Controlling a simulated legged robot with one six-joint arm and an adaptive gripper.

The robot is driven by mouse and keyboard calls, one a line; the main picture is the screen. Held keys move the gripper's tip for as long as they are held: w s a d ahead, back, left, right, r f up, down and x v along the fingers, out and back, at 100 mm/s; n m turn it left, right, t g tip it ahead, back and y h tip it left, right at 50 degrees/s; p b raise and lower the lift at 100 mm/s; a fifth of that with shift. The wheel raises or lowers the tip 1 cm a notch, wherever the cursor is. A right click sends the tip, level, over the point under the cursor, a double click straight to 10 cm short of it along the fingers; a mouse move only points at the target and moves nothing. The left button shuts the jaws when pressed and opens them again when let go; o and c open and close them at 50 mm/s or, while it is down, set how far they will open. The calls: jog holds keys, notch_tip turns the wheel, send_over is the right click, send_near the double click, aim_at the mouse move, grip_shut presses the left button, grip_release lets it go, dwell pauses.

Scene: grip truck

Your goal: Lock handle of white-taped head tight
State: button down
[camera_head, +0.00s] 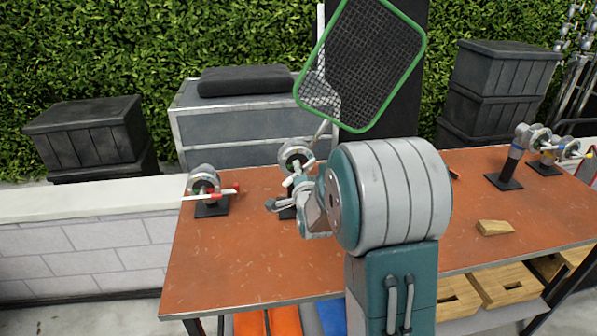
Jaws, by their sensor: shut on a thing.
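The white-taped head (296,153) is a grey metal clamp head near the middle of the workbench, on a dark stand mostly hidden behind my arm. A pale handle (288,182) shows at its lower front. My gripper (289,189) is at this handle and appears shut on it. My wrist hides much of the contact, so the handle's exact angle is unclear. A green-framed mesh scrim (362,65) stands tilted above, its thin rod (324,128) running down to the head.
A red-taped head (204,184) stands left on the orange-brown workbench (240,262). Blue-taped (514,152) and yellow-taped (551,146) heads stand far right. A wood block (494,228) lies right on the bench. Dark cases (505,75) and a grey chest (230,125) are behind.

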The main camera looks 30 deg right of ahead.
jog(key=shift+d, duration=0.15)
jog(key=shift+c, duration=2.4)
grip_release()
jog(key=v, duration=1.2)
jog(key=shift+f, duration=0.1)
